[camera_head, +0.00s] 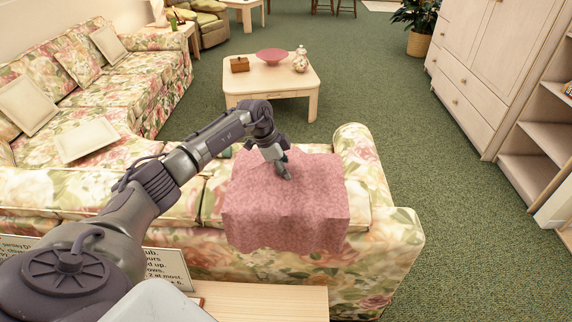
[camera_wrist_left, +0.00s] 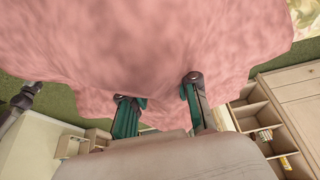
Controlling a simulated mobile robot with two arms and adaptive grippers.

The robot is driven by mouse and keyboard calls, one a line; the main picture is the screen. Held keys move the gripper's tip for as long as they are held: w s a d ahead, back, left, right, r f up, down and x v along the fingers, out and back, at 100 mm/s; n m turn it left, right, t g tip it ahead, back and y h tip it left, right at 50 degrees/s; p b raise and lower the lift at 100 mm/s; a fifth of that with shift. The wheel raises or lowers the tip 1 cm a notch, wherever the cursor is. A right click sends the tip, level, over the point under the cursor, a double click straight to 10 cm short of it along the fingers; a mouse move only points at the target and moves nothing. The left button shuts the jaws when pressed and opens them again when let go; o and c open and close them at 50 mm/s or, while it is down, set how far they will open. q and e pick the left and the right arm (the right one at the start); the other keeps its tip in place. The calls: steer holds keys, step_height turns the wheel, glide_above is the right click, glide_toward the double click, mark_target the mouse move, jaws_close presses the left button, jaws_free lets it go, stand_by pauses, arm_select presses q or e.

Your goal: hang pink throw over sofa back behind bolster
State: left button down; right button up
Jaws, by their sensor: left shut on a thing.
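The pink throw (camera_head: 285,215) lies over the back of the floral sofa (camera_head: 370,255), near its right end. Its near edge hangs down the back of the sofa and its far part spreads over the seat side. My left gripper (camera_head: 284,172) is shut on the throw, on the upper middle part. In the left wrist view the throw (camera_wrist_left: 150,45) fills the top, above my left gripper's fingers (camera_wrist_left: 163,98). A small green piece (camera_head: 226,153) shows beside the throw's left edge; I cannot tell whether it is the bolster. No other part of a bolster is visible. My right gripper is not in view.
A wooden table (camera_head: 265,300) with a printed sign (camera_head: 165,268) stands in front of the sofa back. A coffee table (camera_head: 270,82) holds a pink bowl, a wooden box and a jar. A cabinet (camera_head: 490,60) stands at right. Green carpet is clear between.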

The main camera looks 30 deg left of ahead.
mark_target(274, 168)
arm_select(q)
step_height(274, 168, down, 6)
steer(key=shift+r+b, duration=0.1)
steer(key=shift+b, duration=1.1)
steer(key=shift+f+b, duration=0.3)
steer(key=shift+f, duration=0.45)
steer(key=c, duration=0.8)
jaws_free()
steer(key=shift+o, duration=0.2)
steer(key=v, duration=1.2)
